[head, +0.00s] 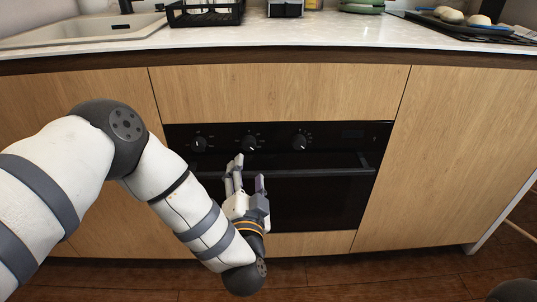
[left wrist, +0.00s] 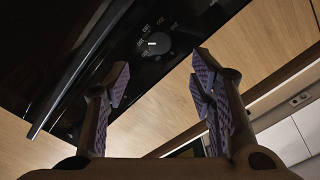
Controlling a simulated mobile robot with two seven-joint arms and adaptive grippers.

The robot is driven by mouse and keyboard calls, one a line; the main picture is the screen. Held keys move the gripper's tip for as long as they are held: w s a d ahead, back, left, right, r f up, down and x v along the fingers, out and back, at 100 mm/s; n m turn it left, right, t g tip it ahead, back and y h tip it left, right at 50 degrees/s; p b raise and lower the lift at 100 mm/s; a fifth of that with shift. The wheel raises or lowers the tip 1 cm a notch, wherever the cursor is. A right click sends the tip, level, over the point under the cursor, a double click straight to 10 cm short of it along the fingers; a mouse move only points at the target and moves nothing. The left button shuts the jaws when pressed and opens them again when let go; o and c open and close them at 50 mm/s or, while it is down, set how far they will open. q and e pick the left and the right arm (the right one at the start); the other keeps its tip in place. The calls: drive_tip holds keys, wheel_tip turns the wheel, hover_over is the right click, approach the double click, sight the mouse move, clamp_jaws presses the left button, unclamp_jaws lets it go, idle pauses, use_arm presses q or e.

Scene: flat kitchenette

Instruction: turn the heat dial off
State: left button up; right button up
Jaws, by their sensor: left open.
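The black oven (head: 320,205) is set into the wooden cabinet front. Its panel carries three dark dials: left (head: 199,144), middle (head: 249,142) and right (head: 299,142). I cannot tell which is the heat dial. My left gripper (head: 248,171) is open and empty in front of the oven, just below the middle dial and over the handle. In the left wrist view one round dial (left wrist: 155,44) with a pale pointer mark and printed marks around it shows beyond and between the open fingers, apart from them. My right gripper is not in view.
The oven handle (head: 330,172) runs across the door below the dials. A pale countertop (head: 300,36) overhangs the cabinets, with a sink (head: 85,31), a black rack (head: 205,14) and a dark tray of food (head: 460,25). The floor in front is clear wood.

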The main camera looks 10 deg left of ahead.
sight(248, 146)
use_arm(q)
drive_tip(key=b+x, duration=0.2)
drive_tip(key=x, duration=0.8)
drive_tip(key=shift+a+f, duration=0.1)
drive_tip(key=c, duration=1.2)
